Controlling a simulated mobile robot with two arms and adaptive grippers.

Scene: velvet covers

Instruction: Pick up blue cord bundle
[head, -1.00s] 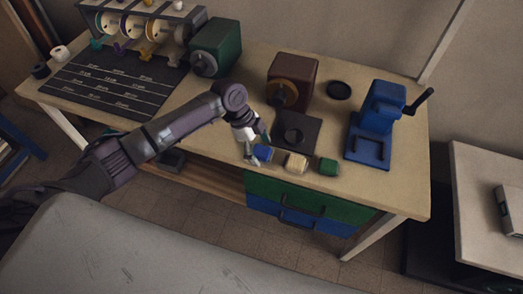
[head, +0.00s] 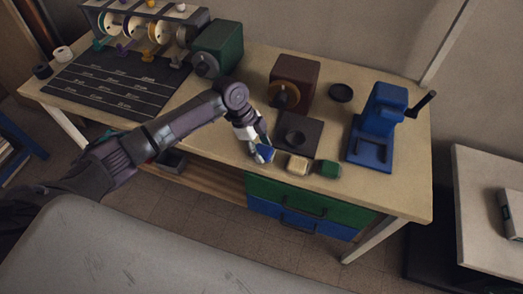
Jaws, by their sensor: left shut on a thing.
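The blue cord bundle (head: 267,155) is at the front edge of the workbench, left of a cream bundle (head: 298,165) and a green bundle (head: 326,169). My left gripper (head: 264,150) comes in from the left and is shut on the blue bundle, with its fingers around it. The fingers partly hide the bundle. I cannot tell whether the bundle is clear of the bench top. My right gripper is not in view.
Behind the bundles are a black square plate (head: 292,135), a brown machine (head: 294,82) and a blue press (head: 376,128) with a lever. A dark marked mat (head: 118,82), spool rack and green machine (head: 217,47) fill the left. The front right of the bench (head: 400,190) is clear.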

